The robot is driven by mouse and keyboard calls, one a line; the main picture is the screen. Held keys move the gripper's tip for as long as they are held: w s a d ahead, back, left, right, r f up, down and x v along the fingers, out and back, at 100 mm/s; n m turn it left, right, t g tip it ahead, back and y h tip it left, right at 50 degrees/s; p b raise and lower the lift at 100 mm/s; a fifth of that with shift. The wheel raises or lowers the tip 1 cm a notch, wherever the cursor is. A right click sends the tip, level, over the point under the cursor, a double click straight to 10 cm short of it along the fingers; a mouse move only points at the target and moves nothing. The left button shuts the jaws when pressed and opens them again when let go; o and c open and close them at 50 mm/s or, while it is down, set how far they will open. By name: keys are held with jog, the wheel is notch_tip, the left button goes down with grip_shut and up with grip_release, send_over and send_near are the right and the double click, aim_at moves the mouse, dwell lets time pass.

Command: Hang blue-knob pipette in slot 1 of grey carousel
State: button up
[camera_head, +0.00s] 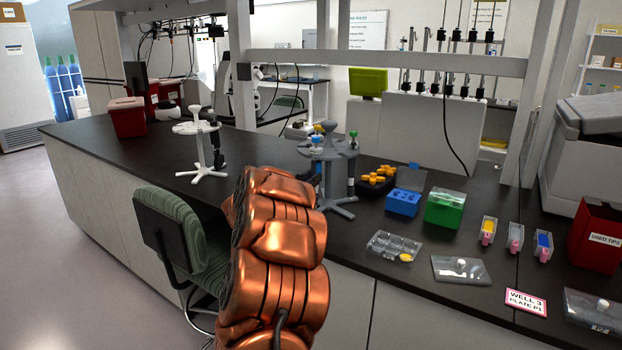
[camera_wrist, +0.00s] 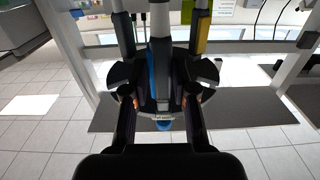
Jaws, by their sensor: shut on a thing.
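The grey carousel (camera_head: 336,152) stands on the dark bench in the head view, with several coloured pipette knobs around its top. A blue knob (camera_head: 329,126) shows there among yellow and green ones. In the wrist view my gripper (camera_wrist: 160,100) is shut on the blue-knob pipette (camera_wrist: 152,75), whose blue knob (camera_wrist: 163,126) points toward the camera. Other pipettes, one with a yellow part (camera_wrist: 202,35), stand close on both sides. Whether the held pipette rests in a slot cannot be told.
A white carousel (camera_head: 200,150) with a dark pipette stands to the left. Right of the grey carousel are an orange-capped tube rack (camera_head: 375,181), a blue box (camera_head: 403,202), a green box (camera_head: 445,208) and a clear tray (camera_head: 394,246). A chair (camera_head: 180,235) stands in front.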

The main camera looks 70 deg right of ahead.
jog(key=o, duration=0.8)
jog(key=w+a, duration=0.2)
jog(key=a, duration=0.9)
jog(key=shift+w+a, duration=0.2)
jog(key=shift+a, duration=0.2)
